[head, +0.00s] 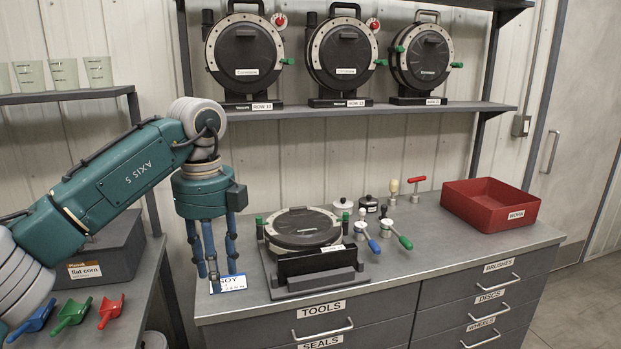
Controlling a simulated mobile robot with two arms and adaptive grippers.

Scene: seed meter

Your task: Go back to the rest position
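My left arm comes in from the left, and its gripper (215,270) hangs pointing down over the left front corner of the bench (400,262). Its blue fingers are spread apart, and I see nothing gripped between them. A white card marked SOY (236,284) is right at the fingertips, partly hidden by a finger; I cannot tell if they touch. The seed meter (303,228) lies on a dark stand (318,284) just right of the gripper. My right gripper is not in view.
Hand tools with blue (374,246) and green (405,242) handles lie right of the meter. Several meters line the shelf (370,110) above. Coloured scoops (72,314) and a flat corn box (105,255) are at left.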

